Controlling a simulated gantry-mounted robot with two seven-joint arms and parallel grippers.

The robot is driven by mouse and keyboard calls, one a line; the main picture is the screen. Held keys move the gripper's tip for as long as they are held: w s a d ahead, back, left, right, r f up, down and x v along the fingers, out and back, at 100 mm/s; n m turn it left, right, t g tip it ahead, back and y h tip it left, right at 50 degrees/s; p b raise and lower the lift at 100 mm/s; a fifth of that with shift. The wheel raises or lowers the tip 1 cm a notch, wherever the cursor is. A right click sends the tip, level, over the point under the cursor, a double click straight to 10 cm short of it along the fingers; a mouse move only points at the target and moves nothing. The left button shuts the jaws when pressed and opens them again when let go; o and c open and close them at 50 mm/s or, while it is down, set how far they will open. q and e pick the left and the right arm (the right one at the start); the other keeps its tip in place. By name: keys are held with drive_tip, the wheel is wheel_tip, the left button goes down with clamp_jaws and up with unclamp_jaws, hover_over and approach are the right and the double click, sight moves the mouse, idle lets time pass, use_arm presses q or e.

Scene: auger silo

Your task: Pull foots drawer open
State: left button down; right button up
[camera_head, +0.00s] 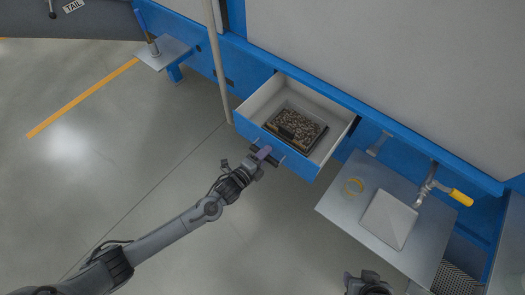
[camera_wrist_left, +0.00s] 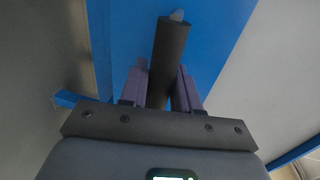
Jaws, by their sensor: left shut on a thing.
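The foots drawer (camera_head: 301,167) has a blue front and pale inner walls. It stands pulled out from the blue machine in the head view. A dark tray (camera_head: 296,130) of brown granular material lies inside it. My left gripper (camera_head: 263,153) is at the drawer front and shut on its dark bar handle. The wrist view shows the handle (camera_wrist_left: 168,60) between the two purple fingers of my left gripper (camera_wrist_left: 161,72), with the blue front behind. My right gripper (camera_head: 368,284) shows only in part at the bottom edge; its fingers are not clear.
A pale vertical pole (camera_head: 217,62) stands left of the drawer. The floor at left is clear.

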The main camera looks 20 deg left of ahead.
use_arm(q)
drive_tip(key=shift+r, duration=0.1)
drive_tip(key=c, duration=0.9)
unclamp_jaws()
drive_tip(key=shift+c, duration=0.2)
drive_tip(key=shift+s, duration=0.1)
drive_tip(key=p+v, duration=0.3)
drive_tip(key=v, duration=0.7)
drive_tip(key=shift+s, duration=0.25)
drive_tip(key=shift+a+r, duration=0.1)
drive_tip(key=shift+a, duration=0.05)
